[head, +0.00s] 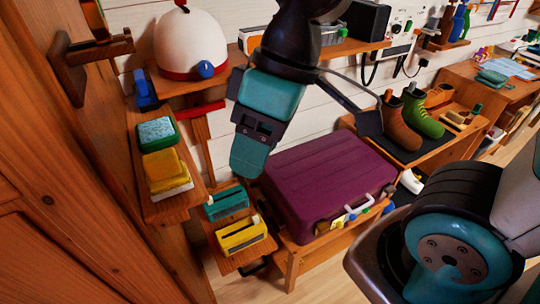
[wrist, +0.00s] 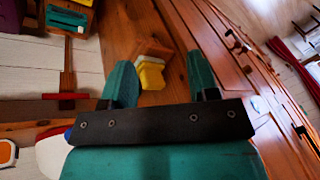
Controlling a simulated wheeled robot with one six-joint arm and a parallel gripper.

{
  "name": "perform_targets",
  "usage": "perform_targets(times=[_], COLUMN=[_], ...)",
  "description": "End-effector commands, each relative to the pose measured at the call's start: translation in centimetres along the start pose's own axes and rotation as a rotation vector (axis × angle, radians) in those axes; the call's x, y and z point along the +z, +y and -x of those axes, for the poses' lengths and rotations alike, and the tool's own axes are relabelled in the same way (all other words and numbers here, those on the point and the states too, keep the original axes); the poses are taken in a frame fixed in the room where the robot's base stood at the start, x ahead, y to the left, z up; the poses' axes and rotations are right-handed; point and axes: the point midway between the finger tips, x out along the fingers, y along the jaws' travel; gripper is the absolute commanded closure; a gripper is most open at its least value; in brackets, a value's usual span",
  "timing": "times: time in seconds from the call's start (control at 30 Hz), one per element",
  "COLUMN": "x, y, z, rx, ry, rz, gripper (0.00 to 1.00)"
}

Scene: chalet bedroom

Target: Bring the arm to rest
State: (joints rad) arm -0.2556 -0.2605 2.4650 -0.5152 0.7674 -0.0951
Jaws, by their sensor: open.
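My gripper (head: 250,158) is dark with teal fingers. In the head view it hangs in front of the white wall, between the narrow left shelf and the purple suitcase (head: 330,180). In the wrist view my gripper (wrist: 157,68) has its two teal fingers well apart, with nothing held between them. A yellow sponge (wrist: 151,74) shows beyond the gap, on a wooden shelf. In the head view a yellow sponge (head: 165,168) lies on the narrow left shelf, apart from my gripper.
A green-edged sponge (head: 156,133) shares the left shelf (head: 180,206). Below are a teal holder (head: 226,202) and a yellow holder (head: 241,235). A white domed object (head: 190,45) stands behind. Boots (head: 422,112) are at right. A wooden cabinet (head: 60,190) bounds the left side.

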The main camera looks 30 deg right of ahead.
Motion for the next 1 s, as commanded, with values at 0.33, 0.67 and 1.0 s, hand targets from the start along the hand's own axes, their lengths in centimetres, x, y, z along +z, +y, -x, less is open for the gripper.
perform_targets(times=[0.33,0.67,1.0], x=[2.7,3.0,3.0], y=[-0.5,-0.1,-0.1], z=[-1.3,-2.8,-2.7], rx=[0.009,0.008,0.008], ry=[-0.008,-0.008,-0.008], rz=[-0.129,-0.127,-0.126], gripper=[0.45,0.45,0.45])
